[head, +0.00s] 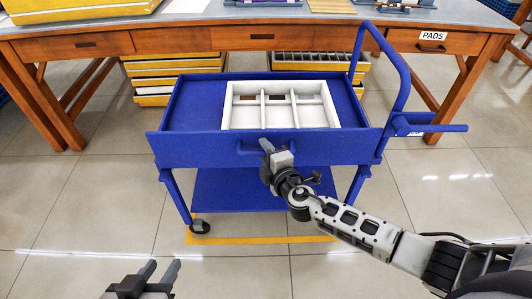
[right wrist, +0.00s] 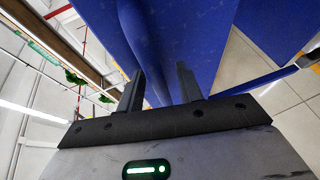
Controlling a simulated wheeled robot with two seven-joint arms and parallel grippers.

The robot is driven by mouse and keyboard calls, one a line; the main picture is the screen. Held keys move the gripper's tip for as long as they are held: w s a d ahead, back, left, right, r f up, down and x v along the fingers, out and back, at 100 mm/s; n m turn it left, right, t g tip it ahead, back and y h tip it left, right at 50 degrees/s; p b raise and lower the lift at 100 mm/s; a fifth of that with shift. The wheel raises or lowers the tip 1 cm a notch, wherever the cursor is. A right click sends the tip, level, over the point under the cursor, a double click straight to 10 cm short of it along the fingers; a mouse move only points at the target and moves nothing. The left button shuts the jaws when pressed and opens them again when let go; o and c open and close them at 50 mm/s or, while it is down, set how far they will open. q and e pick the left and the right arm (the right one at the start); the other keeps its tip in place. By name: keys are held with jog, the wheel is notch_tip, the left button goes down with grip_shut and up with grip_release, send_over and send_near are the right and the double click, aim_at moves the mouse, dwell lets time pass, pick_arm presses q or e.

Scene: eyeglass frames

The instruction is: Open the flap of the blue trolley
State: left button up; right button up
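The blue trolley (head: 175,145) stands in front of the wooden table. Its front panel is upright and carries a blue bar handle (head: 247,151). My right gripper (head: 267,145) is at this handle, in front of the panel. In the right wrist view the fingers of my right gripper (right wrist: 160,85) are apart, with the blue handle bar (right wrist: 138,45) running between them. No firm contact of both fingers with the bar shows. My left gripper (head: 160,270) is low at the bottom left, over the floor, with its fingers apart and nothing between them.
A white divided tray (head: 228,115) sits on the trolley's top. A tall blue push handle (head: 402,75) rises at its right. The wooden table (head: 120,45) and yellow-edged boxes (head: 170,90) stand behind. The tiled floor in front is clear.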

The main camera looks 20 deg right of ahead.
grip_shut()
